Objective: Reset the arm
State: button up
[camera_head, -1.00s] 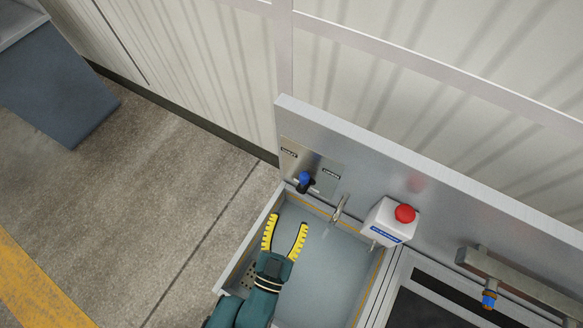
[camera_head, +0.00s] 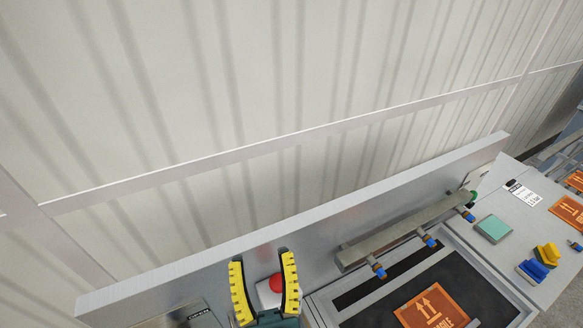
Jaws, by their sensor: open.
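My gripper (camera_head: 266,290) is at the bottom of the view, left of centre. Its two yellow ribbed fingers are spread apart and point up in the picture. Nothing is between them in its grip. Behind the fingers shows a white box (camera_head: 270,300) with a red button (camera_head: 276,282); I cannot tell how far the gripper is from it. Most of the arm is below the frame.
A grey back panel (camera_head: 300,225) runs along the station. To the right are a metal bar (camera_head: 405,232) with blue-tipped nozzles, a dark bed with an orange arrow-marked package (camera_head: 432,308), a teal block (camera_head: 493,229), and yellow (camera_head: 546,255) and blue (camera_head: 532,271) pieces.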

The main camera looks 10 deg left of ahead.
jog(key=s+d+r+m+t+h, duration=0.1)
jog(key=d+r+h, duration=0.2)
jog(key=d+r, duration=0.35)
jog(key=s+d+r+m+h, duration=0.1)
jog(key=d+r+m+h, duration=0.15)
jog(key=r, duration=0.65)
jog(key=s+d+r+t+h, duration=0.1)
jog(key=d+r+h, duration=0.2)
jog(key=d+r, duration=0.3)
notch_tip(320, 180, down, 3)
jog(key=a+g, duration=0.1)
jog(key=g, duration=0.2)
notch_tip(320, 180, up, 18)
jog(key=w+g+p, duration=0.1)
jog(key=p, duration=1.8)
jog(key=shift+a+f, duration=0.15)
jog(key=shift+a, duration=0.05)
jog(key=shift+f+y, duration=0.1)
jog(key=shift+y, duration=0.25)
dwell(2.2)
